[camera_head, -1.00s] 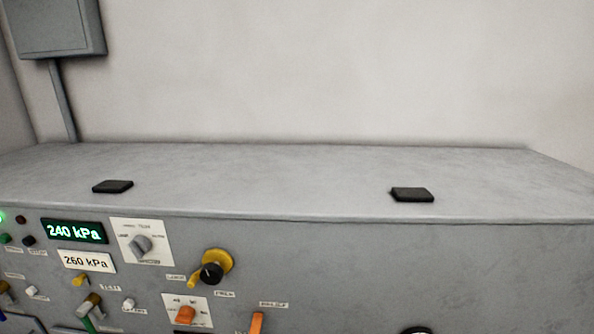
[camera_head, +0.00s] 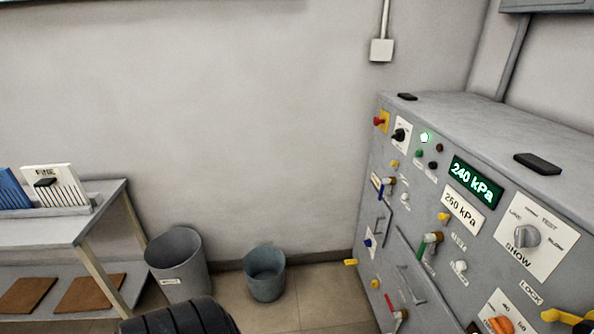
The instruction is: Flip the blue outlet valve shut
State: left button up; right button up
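The grey pump cabinet (camera_head: 385,150) stands at the right, seen at an angle. On its front, near the far end, a small blue lever (camera_head: 377,183) sits at a brass-coloured fitting (camera_head: 389,182); its exact angle is hard to tell at this size. A small blue knob (camera_head: 367,243) on a white plate is lower on the same front. I cannot read which blue part is labelled as the outlet. Neither of my grippers can be made out in this view.
A green-handled valve (camera_head: 421,249) and a red-handled one (camera_head: 396,322) are on the same front. The green display (camera_head: 474,183) reads 240 kPa. Two bins, one grey (camera_head: 178,263) and one blue-grey (camera_head: 265,273), stand by the wall. A bench (camera_head: 62,233) is at left.

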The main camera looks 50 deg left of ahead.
aim_at(384, 181)
jog(key=u, duration=1.05)
jog(key=i+j, duration=0.2)
jog(key=j, duration=0.15)
jog(key=i+j, duration=0.25)
jog(key=i+j+z, duration=0.1)
jog(key=j, duration=0.35)
jog(key=i+j, duration=0.5)
jog(key=j, duration=0.25)
jog(key=i+j, duration=0.2)
jog(key=j, duration=0.2)
jog(key=i+j+z, duration=0.1)
jog(key=i+j, duration=0.15)
jog(key=j, duration=0.1)
